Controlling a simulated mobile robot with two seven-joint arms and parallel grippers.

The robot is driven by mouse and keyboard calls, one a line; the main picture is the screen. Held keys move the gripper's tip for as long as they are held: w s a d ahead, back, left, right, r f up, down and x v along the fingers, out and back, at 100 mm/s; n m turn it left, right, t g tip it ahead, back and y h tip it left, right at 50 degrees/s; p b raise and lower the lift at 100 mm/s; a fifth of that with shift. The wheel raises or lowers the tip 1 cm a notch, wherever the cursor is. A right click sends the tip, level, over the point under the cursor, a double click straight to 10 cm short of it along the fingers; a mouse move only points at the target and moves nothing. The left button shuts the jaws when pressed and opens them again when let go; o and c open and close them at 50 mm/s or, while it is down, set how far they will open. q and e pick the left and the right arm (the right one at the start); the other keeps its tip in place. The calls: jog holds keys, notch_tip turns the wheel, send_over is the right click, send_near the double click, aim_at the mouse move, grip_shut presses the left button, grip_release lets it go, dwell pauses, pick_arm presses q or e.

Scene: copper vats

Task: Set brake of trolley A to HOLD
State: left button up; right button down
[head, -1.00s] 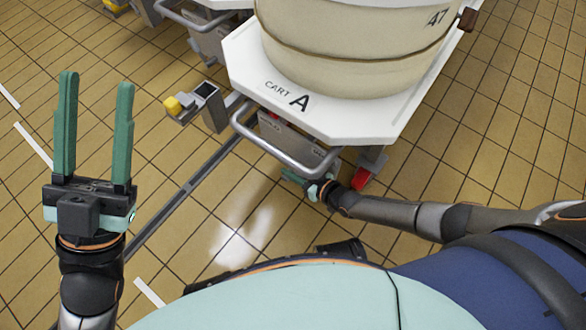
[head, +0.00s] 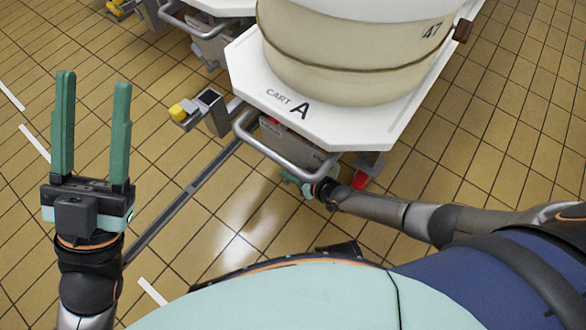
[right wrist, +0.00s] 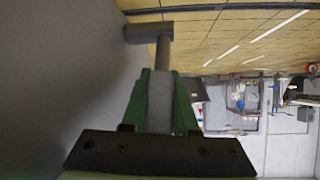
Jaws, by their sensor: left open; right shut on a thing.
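Trolley A (head: 245,85) is a white cart lettered CART A, with a grey tubular push bar (head: 290,163) at its near end. A grey brake box (head: 283,140) is partly hidden under the deck, behind the bar. My right gripper (head: 293,179) is low beside the near end of the cart, its fingers small and partly hidden. In the right wrist view its green fingers (right wrist: 160,110) are shut on a grey lever (right wrist: 164,55), which joins a round pivot beside a grey panel (right wrist: 65,75). The brake marking is unreadable. My left gripper (head: 92,125) is open and empty over the floor.
A large cream vat (head: 355,65) marked 47 stands on the cart. A post with a yellow knob (head: 180,111) stands left of it, by a grey floor rail (head: 185,192). A red part (head: 360,179) shows below the cart.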

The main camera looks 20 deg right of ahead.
jog(key=shift+w+a+r+g+h+p, duration=0.15)
jog(key=shift+g+h+p, duration=0.15)
jog(key=shift+g+p, duration=0.1)
pick_arm(q)
jog(key=shift+a+r, duration=0.1)
jog(key=shift+r, duration=0.8)
jog(key=shift+a, duration=0.1)
pick_arm(e)
jog(key=c, duration=0.7)
grip_release()
jog(key=shift+s+r+p, duration=0.15)
jog(key=shift+s+p, duration=0.05)
jog(key=shift+p, duration=0.1)
pick_arm(q)
notch_tip(320, 180, up, 6)
jog(key=m+p, duration=0.2)
jog(key=p, duration=0.3)
jog(key=w+a+f+n+g+y+p, duration=0.1)
jog(key=w+f+n+y, duration=0.2)
jog(key=f, duration=0.3)
jog(key=w+f+n+g+y+p, duration=0.1)
jog(key=w+f+n+y, duration=0.2)
jog(key=f, duration=0.4)
jog(key=shift+w+a+n+y, duration=0.35)
jog(key=shift+n+y, duration=0.45)
jog(key=shift+y, duration=0.4)
pick_arm(e)
jog(key=shift+v, duration=5.9)
